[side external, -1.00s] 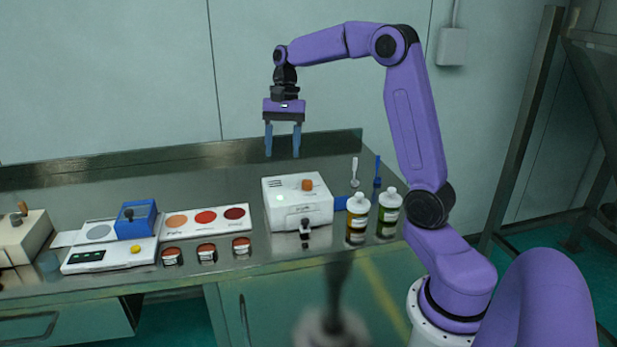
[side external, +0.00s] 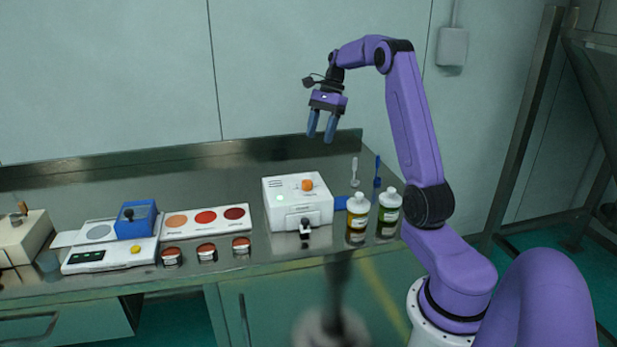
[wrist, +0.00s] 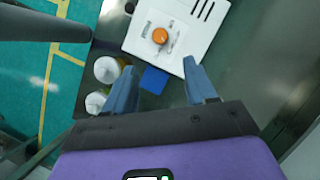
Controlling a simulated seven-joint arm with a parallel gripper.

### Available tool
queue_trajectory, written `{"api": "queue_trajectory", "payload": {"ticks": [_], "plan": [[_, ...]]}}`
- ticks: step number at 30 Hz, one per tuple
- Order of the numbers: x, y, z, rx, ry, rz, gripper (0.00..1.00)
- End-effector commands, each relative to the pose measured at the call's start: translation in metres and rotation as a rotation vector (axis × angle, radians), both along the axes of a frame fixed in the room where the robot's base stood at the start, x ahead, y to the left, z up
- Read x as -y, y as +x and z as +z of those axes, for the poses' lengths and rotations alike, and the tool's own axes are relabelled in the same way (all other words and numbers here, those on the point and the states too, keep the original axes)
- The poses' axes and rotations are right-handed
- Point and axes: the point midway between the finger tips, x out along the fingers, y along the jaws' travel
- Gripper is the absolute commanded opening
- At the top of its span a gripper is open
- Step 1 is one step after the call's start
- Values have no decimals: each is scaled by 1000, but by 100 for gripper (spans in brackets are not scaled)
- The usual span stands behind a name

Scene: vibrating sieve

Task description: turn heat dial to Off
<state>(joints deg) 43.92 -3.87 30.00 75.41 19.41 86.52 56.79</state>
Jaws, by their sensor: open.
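The orange heat dial (side external: 307,185) sits on top of a white box-shaped device (side external: 283,208) near the bench's right end. The dial also shows in the wrist view (wrist: 160,36), on the white top face (wrist: 199,14) beyond my fingertips. The dial's pointer setting is too small to read. My gripper (side external: 321,139) is open and empty, held in the air above and a little to the right of the device, apart from it. Its two blue fingers show spread in the wrist view (wrist: 160,78).
Two bottles with white caps, one yellowish (side external: 357,217) and one greenish (side external: 388,213), stand right of the device. A blue block (wrist: 154,80) lies beside it. A swatch card (side external: 178,222), several small jars and a scale (side external: 80,265) lie to the left. The back of the bench is clear.

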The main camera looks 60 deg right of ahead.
Motion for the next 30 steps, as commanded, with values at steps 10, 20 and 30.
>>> {"api": "queue_trajectory", "payload": {"ticks": [10, 20, 30], "plan": [[-26, 4, -61, -3, 4, 2, 56], [-46, 8, -111, -2, 1, 2, 56], [-52, 9, -126, 1, -1, 2, 56]]}}
